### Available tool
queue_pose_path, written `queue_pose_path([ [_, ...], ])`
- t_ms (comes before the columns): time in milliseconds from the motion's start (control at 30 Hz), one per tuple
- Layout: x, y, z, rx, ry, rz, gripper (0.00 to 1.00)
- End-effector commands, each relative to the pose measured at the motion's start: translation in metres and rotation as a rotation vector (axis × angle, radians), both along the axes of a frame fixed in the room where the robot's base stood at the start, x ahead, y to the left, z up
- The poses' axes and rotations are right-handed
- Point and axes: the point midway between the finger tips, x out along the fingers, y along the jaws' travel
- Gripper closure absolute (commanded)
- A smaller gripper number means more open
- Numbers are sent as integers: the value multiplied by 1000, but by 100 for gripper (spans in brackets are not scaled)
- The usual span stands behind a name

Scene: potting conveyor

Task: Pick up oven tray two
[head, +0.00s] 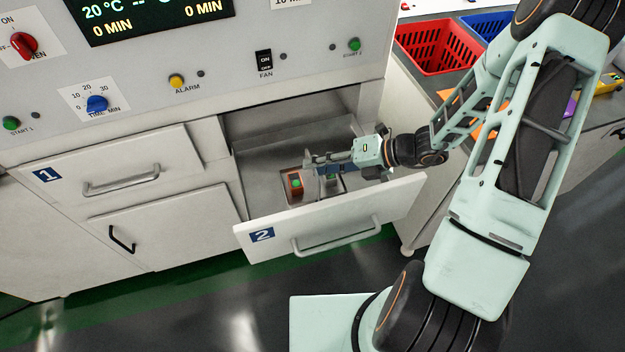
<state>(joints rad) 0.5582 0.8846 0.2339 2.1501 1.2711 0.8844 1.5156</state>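The drawer marked 2 (385,207) is pulled out of the white cabinet, below the control panel. Its blue "2" label (262,235) and bar handle (335,240) face the front. Inside it, a small brown block with a green top (295,187) stands towards the left. A grey piece shows beside it, partly under my gripper. My gripper (308,162) reaches in from the right, over the drawer's inside and just behind the brown block. Its fingers are small and seen from the side, so I cannot tell whether they are open or touching anything. No separate tray is clearly distinguishable.
The drawer marked 1 (75,185) and the door below it (165,235) are shut. The control panel (210,80) overhangs the open drawer. A red crate (437,50) and a blue crate (487,24) stand on the right-hand counter. Dark floor (240,310) lies free in front.

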Motion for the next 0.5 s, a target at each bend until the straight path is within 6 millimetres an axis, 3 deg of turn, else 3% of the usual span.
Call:
queue_pose_path([
  [133, 0, 0, 0, 0, -1, 1, 73],
  [400, 0, 0, 0, 0, -1, 1, 100],
  [500, 0, 0, 0, 0, -1, 1, 100],
])
